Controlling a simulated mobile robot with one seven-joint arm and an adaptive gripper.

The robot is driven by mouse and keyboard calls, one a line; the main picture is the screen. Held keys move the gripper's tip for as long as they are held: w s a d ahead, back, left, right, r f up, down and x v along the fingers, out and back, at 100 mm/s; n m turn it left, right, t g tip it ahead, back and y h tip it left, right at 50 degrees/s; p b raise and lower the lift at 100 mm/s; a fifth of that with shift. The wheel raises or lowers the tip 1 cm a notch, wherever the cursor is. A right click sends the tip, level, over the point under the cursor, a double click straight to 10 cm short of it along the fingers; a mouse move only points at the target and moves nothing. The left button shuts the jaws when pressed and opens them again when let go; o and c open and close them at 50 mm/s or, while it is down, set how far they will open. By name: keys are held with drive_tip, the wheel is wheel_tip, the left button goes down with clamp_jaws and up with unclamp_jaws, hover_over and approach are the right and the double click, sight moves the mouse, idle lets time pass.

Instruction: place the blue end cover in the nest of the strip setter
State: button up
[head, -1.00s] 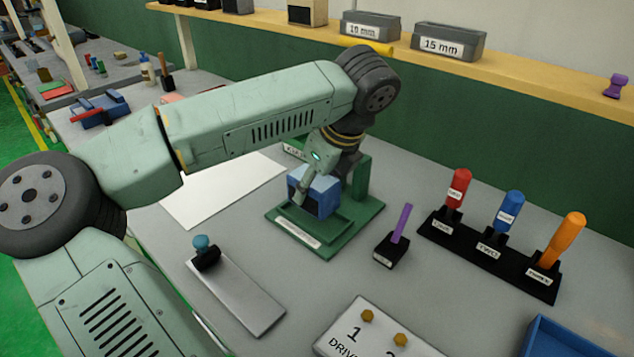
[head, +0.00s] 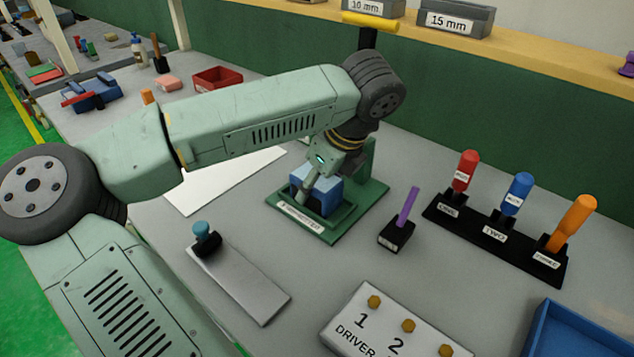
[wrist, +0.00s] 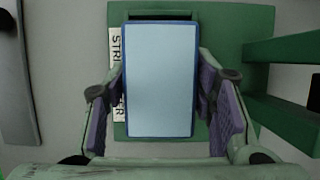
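The blue end cover (head: 328,194) is a blue block with a pale top face, which fills the middle of the wrist view (wrist: 160,80). It sits low within the raised rim of the green strip setter (head: 366,207); I cannot tell whether it rests on the nest floor. The strip setter also shows in the wrist view (wrist: 230,32), its label partly covered by the cover. My gripper (head: 316,188) reaches down from above.
A black holder with a purple stick (head: 397,234) stands right of the setter. A rack (head: 480,240) with red, blue and orange handles is farther right. A white sheet (head: 222,182) and a metal plate with a blue knob (head: 243,280) lie to the left.

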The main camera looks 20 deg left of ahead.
drive_tip(key=shift+o, duration=1.4)
drive_tip(key=shift+r, duration=0.1)
drive_tip(key=shift+r+p, duration=0.2)
drive_tip(key=shift+p, duration=0.2)
drive_tip(key=p+v, duration=0.1)
drive_tip(key=v, duration=1)
drive_tip(key=shift+r+p, duration=0.4)
